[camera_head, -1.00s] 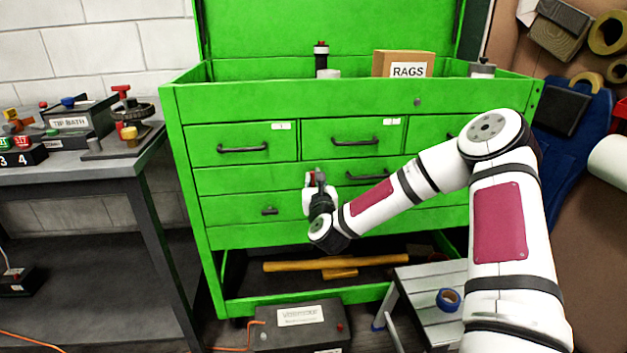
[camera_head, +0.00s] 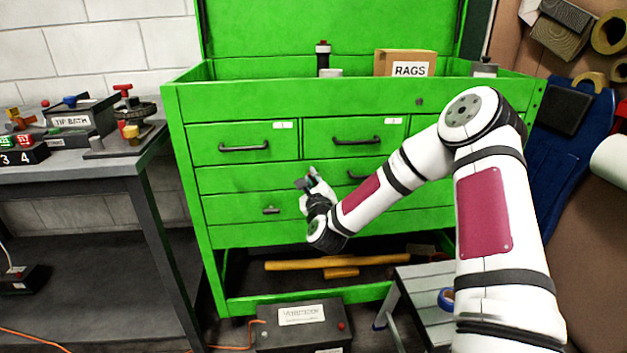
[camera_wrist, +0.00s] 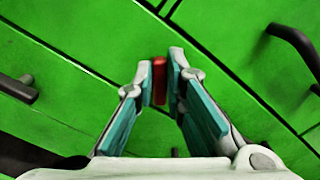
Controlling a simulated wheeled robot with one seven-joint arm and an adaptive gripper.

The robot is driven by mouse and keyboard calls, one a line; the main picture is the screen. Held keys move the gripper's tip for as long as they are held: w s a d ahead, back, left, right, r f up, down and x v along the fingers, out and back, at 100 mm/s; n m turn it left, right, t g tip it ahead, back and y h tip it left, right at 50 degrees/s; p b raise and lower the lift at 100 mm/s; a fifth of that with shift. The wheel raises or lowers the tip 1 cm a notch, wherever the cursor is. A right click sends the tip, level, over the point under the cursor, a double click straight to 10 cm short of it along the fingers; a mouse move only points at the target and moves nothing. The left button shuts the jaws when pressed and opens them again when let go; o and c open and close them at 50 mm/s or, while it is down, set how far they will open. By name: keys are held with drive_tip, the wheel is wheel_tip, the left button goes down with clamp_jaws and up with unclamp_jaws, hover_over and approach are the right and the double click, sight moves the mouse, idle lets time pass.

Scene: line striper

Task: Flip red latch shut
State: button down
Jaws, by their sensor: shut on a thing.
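The red latch (camera_wrist: 159,82) shows in the wrist view as a short red bar between my fingertips, against the green drawer fronts. My gripper (camera_wrist: 159,72) is shut on it, one finger on each side. In the head view my gripper (camera_head: 306,181) is at the front of the green tool chest (camera_head: 240,102), below the top drawers, with its fingers pointing up and left. The latch cannot be made out there. The latch's base and pivot are hidden.
Drawer handles stand out from the chest, one (camera_wrist: 292,45) at the upper right of the wrist view and another (camera_wrist: 18,88) at left. A grey step stool (camera_head: 425,290) and a dark box (camera_head: 305,325) stand low in front. A workbench (camera_head: 80,172) is at left.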

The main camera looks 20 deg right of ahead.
drive_tip(key=n+b, duration=0.1)
drive_tip(key=n, duration=0.2)
drive_tip(key=n+b, duration=0.1)
drive_tip(key=n, duration=0.3)
drive_tip(key=f+n+b, duration=0.1)
drive_tip(key=n+b, duration=0.1)
drive_tip(key=n, duration=0.1)
drive_tip(key=shift+w+a, duration=0.1)
drive_tip(key=shift+a, duration=0.15)
drive_tip(key=shift+n, duration=0.4)
drive_tip(key=c, duration=1.6)
unclamp_jaws()
drive_tip(key=shift+c, duration=0.2)
drive_tip(key=v, duration=1.2)
